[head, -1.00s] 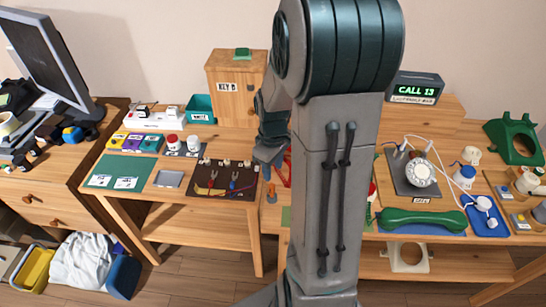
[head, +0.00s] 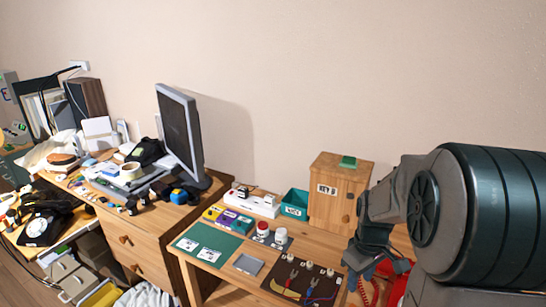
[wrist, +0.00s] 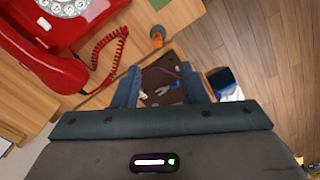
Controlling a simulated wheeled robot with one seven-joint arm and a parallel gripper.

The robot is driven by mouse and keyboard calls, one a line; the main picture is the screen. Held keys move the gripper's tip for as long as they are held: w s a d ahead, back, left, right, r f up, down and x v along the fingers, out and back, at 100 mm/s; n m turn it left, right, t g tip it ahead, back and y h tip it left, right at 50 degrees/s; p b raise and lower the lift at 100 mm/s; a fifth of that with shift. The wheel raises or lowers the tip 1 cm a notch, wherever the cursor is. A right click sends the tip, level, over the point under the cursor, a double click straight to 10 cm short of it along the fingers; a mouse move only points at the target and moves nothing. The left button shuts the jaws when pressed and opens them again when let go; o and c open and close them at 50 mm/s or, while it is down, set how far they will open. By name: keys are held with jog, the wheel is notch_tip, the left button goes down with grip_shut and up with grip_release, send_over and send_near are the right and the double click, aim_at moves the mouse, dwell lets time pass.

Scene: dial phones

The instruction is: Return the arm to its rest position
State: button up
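My arm fills the right side of the head view, folded in front of the workbench. My gripper (head: 365,262) points down beside the wooden key cabinet (head: 338,205). In the wrist view my gripper (wrist: 158,88) has its two fingers spread well apart, with nothing between them. Beyond the fingers the dark tool mat (wrist: 165,72) shows below. A red dial phone (wrist: 50,35) with a coiled cord lies to the left of the fingers, apart from them. In the head view the red phone is mostly hidden behind my arm.
The bench holds a green mat (head: 208,244), a teal bin (head: 295,202) and a dark tool mat (head: 302,280). A monitor (head: 178,135) stands on the drawer cabinet to the left. A black dial phone (head: 42,228) is at far left. Bare floor (wrist: 275,50) shows right in the wrist view.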

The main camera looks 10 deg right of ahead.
jog(key=s+a+r+m+t, duration=0.3)
jog(key=s+a+r+m, duration=0.2)
jog(key=s+a+r, duration=0.3)
jog(key=s+a, duration=0.3)
jog(key=s, duration=0.1)
jog(key=shift+a+r, duration=0.35)
